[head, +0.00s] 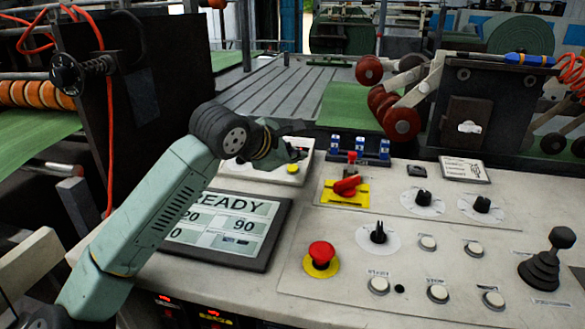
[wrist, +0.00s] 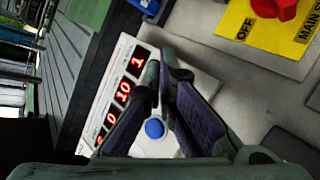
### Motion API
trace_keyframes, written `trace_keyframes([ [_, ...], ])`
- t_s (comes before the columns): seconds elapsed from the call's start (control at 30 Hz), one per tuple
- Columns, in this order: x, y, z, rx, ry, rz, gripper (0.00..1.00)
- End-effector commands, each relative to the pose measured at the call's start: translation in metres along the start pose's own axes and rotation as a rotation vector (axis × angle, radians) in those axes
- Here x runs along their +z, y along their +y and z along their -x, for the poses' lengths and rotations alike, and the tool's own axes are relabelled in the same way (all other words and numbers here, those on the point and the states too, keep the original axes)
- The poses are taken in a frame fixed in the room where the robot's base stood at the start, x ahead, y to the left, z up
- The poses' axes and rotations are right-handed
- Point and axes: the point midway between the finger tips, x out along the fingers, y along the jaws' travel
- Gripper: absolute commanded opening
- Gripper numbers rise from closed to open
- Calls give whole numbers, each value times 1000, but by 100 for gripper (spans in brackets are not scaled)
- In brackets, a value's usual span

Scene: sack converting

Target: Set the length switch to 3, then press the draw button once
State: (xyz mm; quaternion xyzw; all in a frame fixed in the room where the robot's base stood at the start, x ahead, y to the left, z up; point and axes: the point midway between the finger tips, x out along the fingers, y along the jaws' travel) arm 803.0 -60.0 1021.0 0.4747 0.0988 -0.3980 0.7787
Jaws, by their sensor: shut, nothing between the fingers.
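My gripper (head: 290,148) is shut and empty, above a white box (head: 306,165) left of the yellow main switch plate. In the wrist view its fingertips (wrist: 164,62) meet over a white panel with red-lit numbers (wrist: 123,92), 1 and 10 among them. A blue button (wrist: 155,129) shows between the fingers. Black rotary knobs stand on the console: one near the middle (head: 378,234) and two farther back (head: 423,198) (head: 482,204). I cannot read which is the length switch or draw button.
A dark-framed screen (head: 225,228) reads READY. A red emergency button (head: 321,254), the red main switch handle (head: 346,186), several white push buttons (head: 428,243) and a black joystick (head: 547,262) stand up from the console. Blue-and-white units (head: 361,147) stand behind. Rollers (head: 401,122) lie beyond.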

Motion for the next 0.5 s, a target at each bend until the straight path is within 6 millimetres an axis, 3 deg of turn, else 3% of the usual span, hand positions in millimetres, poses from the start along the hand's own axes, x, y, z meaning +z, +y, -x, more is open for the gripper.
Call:
trace_keyframes([
  [0.5,-4,-4,-5,0,0,0,0],
])
